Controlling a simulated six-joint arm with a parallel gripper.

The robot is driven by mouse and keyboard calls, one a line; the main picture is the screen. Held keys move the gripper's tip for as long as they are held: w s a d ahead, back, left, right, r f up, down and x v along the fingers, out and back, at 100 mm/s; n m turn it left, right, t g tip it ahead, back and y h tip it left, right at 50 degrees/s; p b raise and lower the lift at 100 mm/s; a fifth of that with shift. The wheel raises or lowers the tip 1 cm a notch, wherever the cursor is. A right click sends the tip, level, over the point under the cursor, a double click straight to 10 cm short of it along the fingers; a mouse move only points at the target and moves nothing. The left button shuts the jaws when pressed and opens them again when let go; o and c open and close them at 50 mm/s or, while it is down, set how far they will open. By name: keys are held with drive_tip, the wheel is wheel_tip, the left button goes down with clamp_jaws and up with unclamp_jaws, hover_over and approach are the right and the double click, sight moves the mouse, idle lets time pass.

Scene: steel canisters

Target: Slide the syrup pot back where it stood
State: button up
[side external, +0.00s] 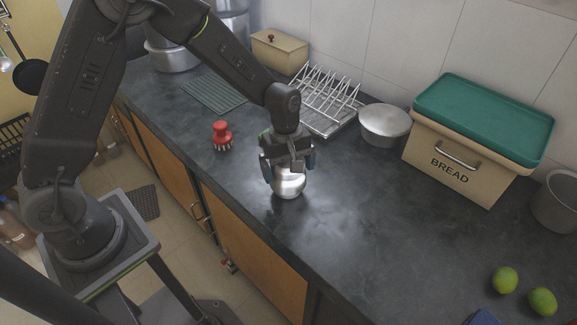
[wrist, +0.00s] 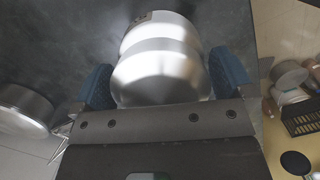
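The syrup pot, a round shiny steel vessel (side external: 289,184), stands on the dark worktop (side external: 375,225) near its front edge. My gripper (side external: 288,160) reaches down over it from above and hides its upper part. In the wrist view the pot (wrist: 160,65) fills the space between the two blue finger pads of my gripper (wrist: 162,80). The pads lie against its left and right sides, with no clear gap showing. The pot looks upright, with its base on or very close to the worktop. No mark shows where it stood before.
A red-handled brush (side external: 222,135) stands left of the pot. Behind are a wire dish rack (side external: 325,97), a lidded steel pot (side external: 385,124) and a bread bin (side external: 470,150). Limes (side external: 505,280) lie at the front right. The worktop right of the pot is clear.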

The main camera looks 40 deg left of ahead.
wheel_tip(320, 180, up, 14)
drive_tip(key=a, duration=0.1)
drive_tip(key=shift+w+a, duration=0.25)
drive_tip(key=shift+w, duration=0.05)
drive_tip(key=shift+f, duration=0.15)
drive_tip(key=s+a+r+m+t, duration=0.1)
drive_tip(key=s+r+m+t, duration=0.1)
drive_tip(key=s, duration=0.5)
drive_tip(key=s+a+r+m+t, duration=0.2)
drive_tip(key=s+r+m, duration=0.2)
drive_tip(key=s+m, duration=0.3)
drive_tip(key=s+a+r+m+t+y, duration=0.1)
drive_tip(key=s+r+m+t, duration=0.1)
drive_tip(key=s, duration=0.5)
drive_tip(key=shift+a+r+m, duration=0.4)
drive_tip(key=shift+r+m, duration=0.45)
drive_tip(key=shift+m, duration=0.35)
